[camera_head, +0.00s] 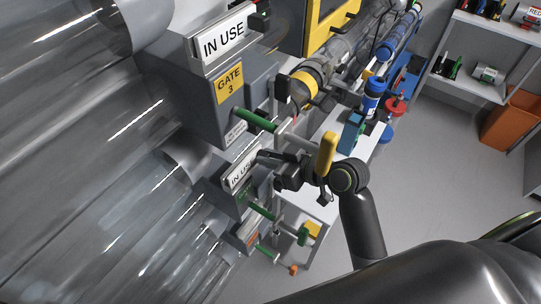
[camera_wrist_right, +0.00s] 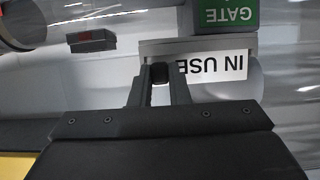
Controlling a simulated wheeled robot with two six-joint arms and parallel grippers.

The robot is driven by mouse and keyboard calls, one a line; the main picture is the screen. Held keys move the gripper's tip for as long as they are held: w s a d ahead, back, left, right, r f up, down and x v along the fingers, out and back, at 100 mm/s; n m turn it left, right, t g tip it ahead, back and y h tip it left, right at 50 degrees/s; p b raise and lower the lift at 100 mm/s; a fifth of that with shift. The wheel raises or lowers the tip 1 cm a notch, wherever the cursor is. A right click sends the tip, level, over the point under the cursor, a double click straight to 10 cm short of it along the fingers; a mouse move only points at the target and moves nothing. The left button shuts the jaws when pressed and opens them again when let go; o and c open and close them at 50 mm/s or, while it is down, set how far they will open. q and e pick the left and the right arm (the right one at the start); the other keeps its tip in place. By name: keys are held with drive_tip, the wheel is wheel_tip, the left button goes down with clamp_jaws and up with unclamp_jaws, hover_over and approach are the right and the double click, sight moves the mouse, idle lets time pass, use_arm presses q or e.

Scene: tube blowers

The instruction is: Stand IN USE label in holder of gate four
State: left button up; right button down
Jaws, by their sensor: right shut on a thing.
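My right gripper (camera_head: 268,157) is shut on the end of a white IN USE label (camera_head: 242,171), over a grey gate box (camera_head: 232,197) below gate 3. In the right wrist view the fingertips (camera_wrist_right: 160,78) grip the label (camera_wrist_right: 218,67), which appears upside down. The label lies along a grey holder strip (camera_wrist_right: 195,46) beside a green GATE plate (camera_wrist_right: 226,14); its number is out of the picture. I cannot tell whether the label's edge is seated in the holder. My left gripper is not in view.
Gate 3's box (camera_head: 205,95) stands just above, with another IN USE label (camera_head: 224,42) in its holder. A green handle (camera_head: 254,121) juts out near my gripper. Large clear tubes (camera_head: 70,130) fill the left. A white table (camera_head: 360,140) with several items stands behind.

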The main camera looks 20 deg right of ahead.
drive_tip(key=shift+f, duration=0.15)
drive_tip(key=c, duration=1.3)
unclamp_jaws()
drive_tip(key=p+v, duration=0.2)
drive_tip(key=v, duration=1.5)
drive_tip(key=shift+s+d, duration=0.15)
